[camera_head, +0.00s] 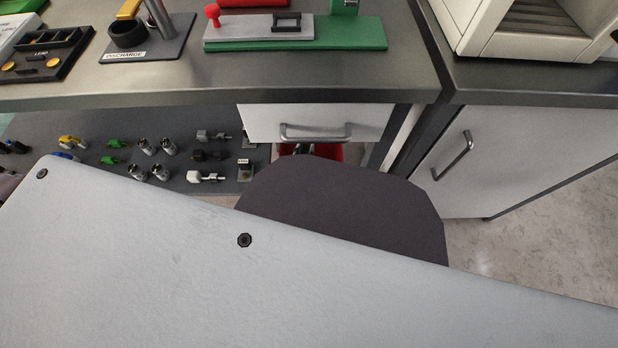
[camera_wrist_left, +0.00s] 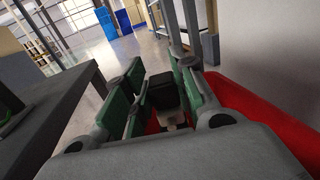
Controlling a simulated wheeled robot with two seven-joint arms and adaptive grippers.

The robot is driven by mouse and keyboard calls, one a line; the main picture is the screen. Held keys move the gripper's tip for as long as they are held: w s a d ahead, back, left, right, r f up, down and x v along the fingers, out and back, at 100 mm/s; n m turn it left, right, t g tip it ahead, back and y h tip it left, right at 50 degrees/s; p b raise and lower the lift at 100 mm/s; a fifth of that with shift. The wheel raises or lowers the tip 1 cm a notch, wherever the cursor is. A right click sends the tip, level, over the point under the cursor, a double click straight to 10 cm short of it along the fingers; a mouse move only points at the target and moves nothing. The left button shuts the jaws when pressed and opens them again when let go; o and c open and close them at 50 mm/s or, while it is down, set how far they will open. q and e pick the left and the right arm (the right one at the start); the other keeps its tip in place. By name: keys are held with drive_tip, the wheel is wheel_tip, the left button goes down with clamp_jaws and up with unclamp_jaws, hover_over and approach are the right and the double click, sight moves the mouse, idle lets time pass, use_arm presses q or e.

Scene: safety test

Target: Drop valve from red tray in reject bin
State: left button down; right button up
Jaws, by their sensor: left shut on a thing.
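My left gripper (camera_wrist_left: 160,82) shows its green finger pads in the left wrist view, shut on a dark valve (camera_wrist_left: 166,94) with a paler lower part. The valve is partly hidden between the pads. A red container (camera_wrist_left: 255,108) lies close beside and below the fingers, on the right of that view. In the head view a red piece (camera_head: 325,151) shows below the drawer; I cannot tell if it is the tray or the bin. A bit of the left gripper (camera_head: 302,148) shows against it, mostly covered. My right gripper is in neither view.
Several valves and fittings (camera_head: 158,146) lie on a lower grey shelf (camera_head: 210,122). A white drawer (camera_head: 320,122) hangs under the grey worktop (camera_head: 250,72). A cabinet (camera_head: 530,150) stands at right. The worktop holds a discharge stand (camera_head: 150,48) and a green fixture (camera_head: 370,35).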

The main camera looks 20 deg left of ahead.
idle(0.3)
use_arm(q)
drive_tip(key=c, duration=1.1)
unclamp_jaws()
drive_tip(key=shift+r, duration=0.15)
